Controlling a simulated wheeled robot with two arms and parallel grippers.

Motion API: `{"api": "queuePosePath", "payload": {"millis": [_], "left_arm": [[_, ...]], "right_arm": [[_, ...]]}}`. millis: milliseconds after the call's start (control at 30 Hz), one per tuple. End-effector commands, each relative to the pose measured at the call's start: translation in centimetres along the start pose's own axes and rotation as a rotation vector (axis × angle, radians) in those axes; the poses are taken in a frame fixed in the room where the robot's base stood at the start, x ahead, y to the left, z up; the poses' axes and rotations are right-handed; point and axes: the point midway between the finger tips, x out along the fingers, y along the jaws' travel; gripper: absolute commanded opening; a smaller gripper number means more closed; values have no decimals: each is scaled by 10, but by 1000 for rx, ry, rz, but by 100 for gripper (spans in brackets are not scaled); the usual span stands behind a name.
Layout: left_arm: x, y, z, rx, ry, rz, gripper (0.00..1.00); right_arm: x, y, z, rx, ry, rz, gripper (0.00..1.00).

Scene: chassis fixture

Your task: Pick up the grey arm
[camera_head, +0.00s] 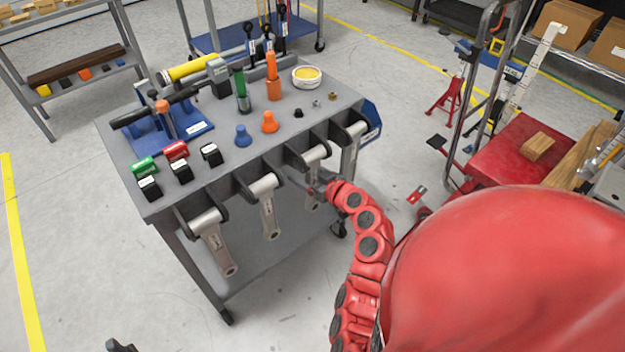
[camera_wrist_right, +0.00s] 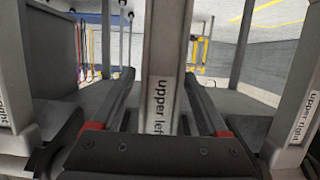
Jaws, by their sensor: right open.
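Several grey arms hang from black brackets along the front edge of the grey cart: one at the left (camera_head: 216,243), one beside it (camera_head: 268,205), a third (camera_head: 317,172) and one at the right end (camera_head: 350,150). My right gripper (camera_head: 308,183) is at the third arm. In the right wrist view my right gripper (camera_wrist_right: 157,85) is open, with its fingers on either side of a grey arm labelled "upper left" (camera_wrist_right: 165,50). Another arm labelled "upper right" (camera_wrist_right: 298,115) stands at the right. A dark tip at the bottom left (camera_head: 120,346) may be my left gripper.
The cart top (camera_head: 220,165) holds coloured blocks, cones, a blue fixture (camera_head: 170,135) and a white tub (camera_head: 307,76). Neighbouring arms hang close on both sides of my right gripper. A red cart (camera_head: 500,160) stands at the right.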

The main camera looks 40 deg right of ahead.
Motion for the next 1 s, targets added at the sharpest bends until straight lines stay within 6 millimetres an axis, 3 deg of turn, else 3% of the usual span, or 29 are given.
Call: {"api": "queuePosePath", "payload": {"millis": [167,600,1000], "left_arm": [[0,0,0,0,0,0,50],[0,0,0,0,0,0,50],[0,0,0,0,0,0,50]], "right_arm": [[0,0,0,0,0,1,76],[0,0,0,0,0,1,0],[-1,0,-1,1,2,0,0]]}}
